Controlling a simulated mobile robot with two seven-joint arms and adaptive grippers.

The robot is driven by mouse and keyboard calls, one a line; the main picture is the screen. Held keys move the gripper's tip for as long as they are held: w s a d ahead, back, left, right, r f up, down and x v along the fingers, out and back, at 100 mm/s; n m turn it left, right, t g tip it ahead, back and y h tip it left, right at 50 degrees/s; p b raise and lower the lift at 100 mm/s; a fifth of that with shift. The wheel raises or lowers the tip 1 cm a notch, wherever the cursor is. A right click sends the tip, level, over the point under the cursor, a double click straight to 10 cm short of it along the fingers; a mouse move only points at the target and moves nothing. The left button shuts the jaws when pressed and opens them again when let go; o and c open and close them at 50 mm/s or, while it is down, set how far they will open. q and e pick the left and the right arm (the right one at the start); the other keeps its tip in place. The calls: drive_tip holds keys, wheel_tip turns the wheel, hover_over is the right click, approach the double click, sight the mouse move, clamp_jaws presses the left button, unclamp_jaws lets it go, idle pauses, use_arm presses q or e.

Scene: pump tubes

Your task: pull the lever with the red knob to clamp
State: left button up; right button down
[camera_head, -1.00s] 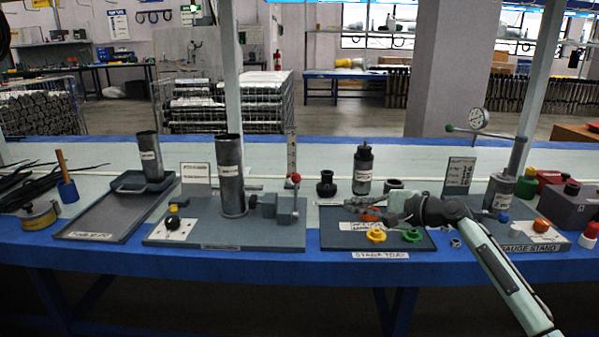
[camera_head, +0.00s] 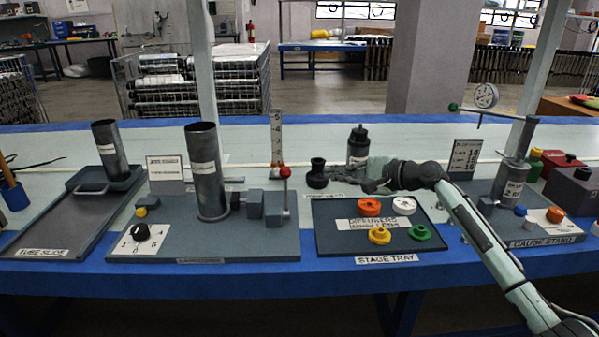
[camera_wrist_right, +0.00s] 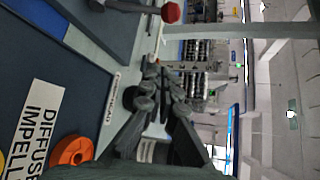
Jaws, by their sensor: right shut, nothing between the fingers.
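The lever with the red knob (camera_head: 285,172) stands upright at the right end of the grey clamp fixture (camera_head: 270,243). The red knob also shows at the top of the right wrist view (camera_wrist_right: 171,12). A tall grey tube (camera_head: 207,175) stands upright in the fixture, left of the lever. My right gripper (camera_head: 352,182) is shut and empty. It is to the right of the lever, apart from it, over the back of the stage tray, with its fingers pointing left. Its shut fingers also show in the right wrist view (camera_wrist_right: 160,80). My left gripper is not in view.
The stage tray (camera_head: 340,240) holds orange, white, yellow and green parts. A black fitting (camera_head: 317,174) and a dark bottle (camera_head: 358,146) stand behind it, close to my right gripper. A gauge stand (camera_head: 510,190) is at right, a tube slide tray (camera_head: 60,225) at left.

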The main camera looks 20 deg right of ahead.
sight(286, 189)
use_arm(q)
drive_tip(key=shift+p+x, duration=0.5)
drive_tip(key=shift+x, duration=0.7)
use_arm(e)
drive_tip(key=w+a+f, duration=0.1)
drive_tip(key=w+a, duration=0.4)
drive_tip(key=a, duration=0.2)
drive_tip(key=shift+w+a+f, duration=0.2)
drive_tip(key=shift+w+a, duration=0.05)
drive_tip(key=shift+a, duration=0.1)
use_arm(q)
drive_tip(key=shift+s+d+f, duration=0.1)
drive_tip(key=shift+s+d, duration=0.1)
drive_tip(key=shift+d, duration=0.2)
use_arm(e)
drive_tip(key=shift+s+a, duration=0.1)
